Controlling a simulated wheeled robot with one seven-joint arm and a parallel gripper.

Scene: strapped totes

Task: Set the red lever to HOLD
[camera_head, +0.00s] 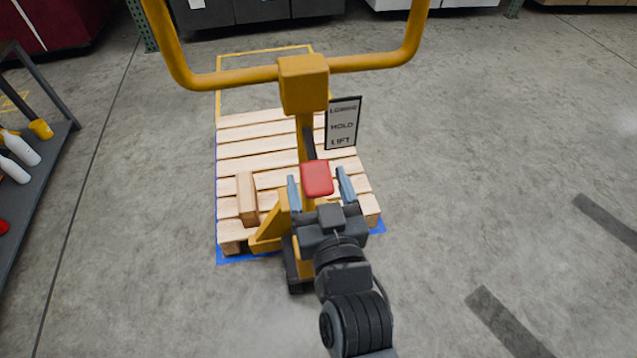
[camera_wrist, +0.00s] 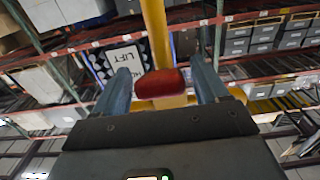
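The red lever (camera_head: 317,178) has a rounded red handle on the yellow pallet-jack column (camera_head: 304,135). Its handle also shows in the wrist view (camera_wrist: 160,83). My gripper (camera_head: 320,184) is open, with one blue finger on each side of the red handle; gaps show between handle and fingers in the wrist view (camera_wrist: 162,85). A sign (camera_head: 342,124) beside the column reads LOWER, HOLD and LIFT from top to bottom. The handle sits lower than the LIFT word in the head view. The lever's arm below the handle is hidden.
A wooden pallet (camera_head: 255,150) lies behind the jack inside a blue floor outline, with a wooden block (camera_head: 246,198) on it. The jack's yellow handle bar (camera_head: 235,77) spans the top. A shelf with bottles (camera_head: 20,148) stands at left. The floor at right is open.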

